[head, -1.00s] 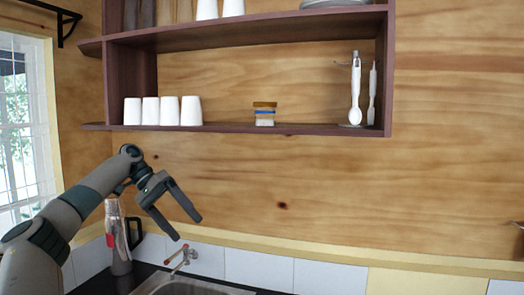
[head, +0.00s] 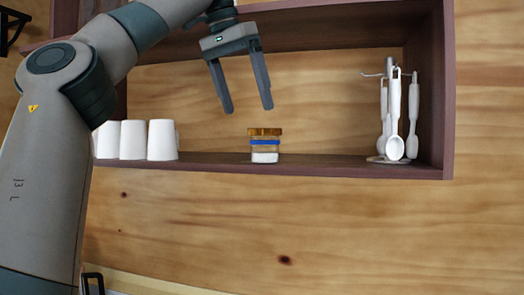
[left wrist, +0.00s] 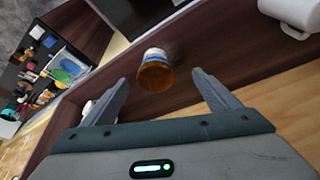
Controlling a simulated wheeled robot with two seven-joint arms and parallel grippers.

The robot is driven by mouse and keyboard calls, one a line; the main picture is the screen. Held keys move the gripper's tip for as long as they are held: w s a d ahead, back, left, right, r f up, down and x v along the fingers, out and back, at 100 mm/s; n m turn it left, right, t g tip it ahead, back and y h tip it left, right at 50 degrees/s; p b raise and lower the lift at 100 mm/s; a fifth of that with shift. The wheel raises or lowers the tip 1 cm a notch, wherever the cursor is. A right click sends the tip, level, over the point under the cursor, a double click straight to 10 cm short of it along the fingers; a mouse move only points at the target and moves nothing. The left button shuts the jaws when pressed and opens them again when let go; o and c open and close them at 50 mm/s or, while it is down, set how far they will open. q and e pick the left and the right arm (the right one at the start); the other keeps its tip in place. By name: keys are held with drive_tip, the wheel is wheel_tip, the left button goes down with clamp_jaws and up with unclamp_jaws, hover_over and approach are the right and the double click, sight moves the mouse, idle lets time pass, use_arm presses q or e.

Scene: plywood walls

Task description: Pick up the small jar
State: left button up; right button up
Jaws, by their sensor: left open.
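The small jar (head: 265,145) stands upright on the lower shelf board, with an amber-brown lid, a blue band and a white base. In the left wrist view the jar (left wrist: 154,72) shows lid towards the camera, ahead of and between the fingertips. My left gripper (head: 248,108) hangs above the jar in the head view, fingers pointing down. It is open and empty, and its fingers (left wrist: 162,88) are apart from the jar in the left wrist view. My right gripper is in neither view.
White cups (head: 162,140) stand left of the jar on the dark wooden shelf (head: 330,170). A rack of white utensils (head: 395,115) stands at the right end. The shelf between jar and rack is clear. The upper board runs behind my gripper in the head view.

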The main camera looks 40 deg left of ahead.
sight(264, 142)
use_arm(q)
drive_tip(key=shift+w+d+x, duration=0.1)
drive_tip(key=shift+d+x, duration=0.1)
drive_tip(key=shift+x, duration=0.8)
drive_tip(key=shift+w+d+x, duration=0.15)
drive_tip(key=shift+d+x, duration=0.05)
drive_tip(key=shift+x, duration=0.8)
drive_tip(key=shift+w+d+x, duration=0.1)
drive_tip(key=shift+d+x, duration=0.1)
drive_tip(key=shift+x, duration=0.8)
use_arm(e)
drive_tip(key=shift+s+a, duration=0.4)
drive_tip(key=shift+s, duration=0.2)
use_arm(q)
drive_tip(key=shift+r, duration=0.15)
drive_tip(key=shift+w+f, duration=0.15)
drive_tip(key=shift+f, duration=0.05)
drive_tip(key=shift+a+p+x, duration=0.2)
drive_tip(key=shift+p+x, duration=0.75)
drive_tip(key=shift+x, duration=1.4)
drive_tip(key=shift+w, duration=0.2)
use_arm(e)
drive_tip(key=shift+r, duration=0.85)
use_arm(q)
drive_tip(key=shift+d+r, duration=0.1)
